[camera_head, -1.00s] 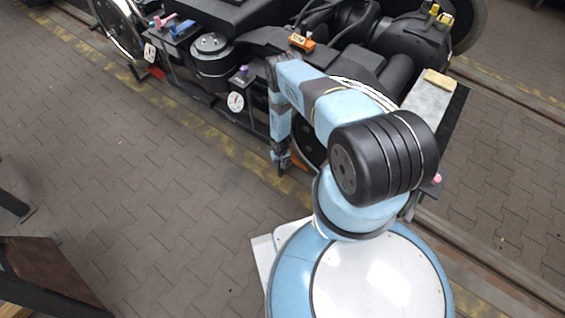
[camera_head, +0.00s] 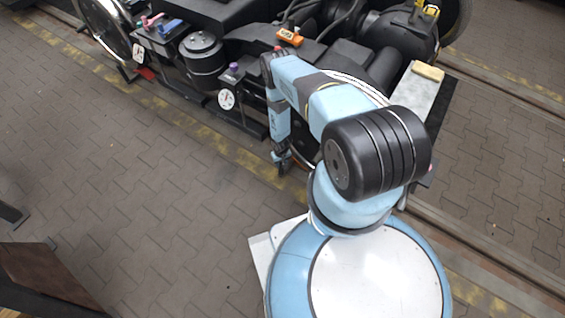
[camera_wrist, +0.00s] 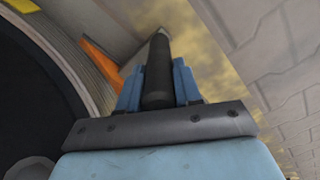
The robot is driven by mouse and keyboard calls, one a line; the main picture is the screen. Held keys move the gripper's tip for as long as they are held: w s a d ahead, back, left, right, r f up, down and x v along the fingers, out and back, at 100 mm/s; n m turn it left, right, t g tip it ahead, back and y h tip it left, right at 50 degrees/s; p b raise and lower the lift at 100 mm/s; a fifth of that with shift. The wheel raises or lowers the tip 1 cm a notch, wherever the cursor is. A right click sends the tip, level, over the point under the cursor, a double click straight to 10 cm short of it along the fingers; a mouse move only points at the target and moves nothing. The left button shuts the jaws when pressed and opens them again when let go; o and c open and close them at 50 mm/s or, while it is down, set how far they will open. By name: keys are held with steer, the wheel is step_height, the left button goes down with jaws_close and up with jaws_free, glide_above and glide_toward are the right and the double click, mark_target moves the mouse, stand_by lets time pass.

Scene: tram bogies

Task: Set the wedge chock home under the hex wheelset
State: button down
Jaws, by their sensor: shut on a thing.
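My gripper (camera_wrist: 157,85) is shut on a dark upright bar in the wrist view, which appears to be the handle of the wedge chock. An orange piece (camera_wrist: 98,60), seemingly the chock's wedge, shows just left of the bar, close to the wheel. The wheel (camera_wrist: 35,85) is dark with a paler rim and fills the left side. In the head view my gripper (camera_head: 281,170) points down low beside the bogie, by the wheel. The arm hides most of that wheel, and any contact between wedge and wheel cannot be told.
The black bogie (camera_head: 345,60) stands along the back, with an orange box (camera_head: 289,37) on top. A red piece (camera_head: 146,73) lies by the far-left wheel (camera_head: 103,28). A brown panel (camera_head: 45,277) stands bottom left.

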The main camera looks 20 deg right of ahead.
steer(key=c, duration=0.7)
jaws_free()
steer(key=shift+d, duration=0.15)
step_height(320, 180, up, 14)
steer(key=shift+f, duration=0.15)
stand_by(0.3)
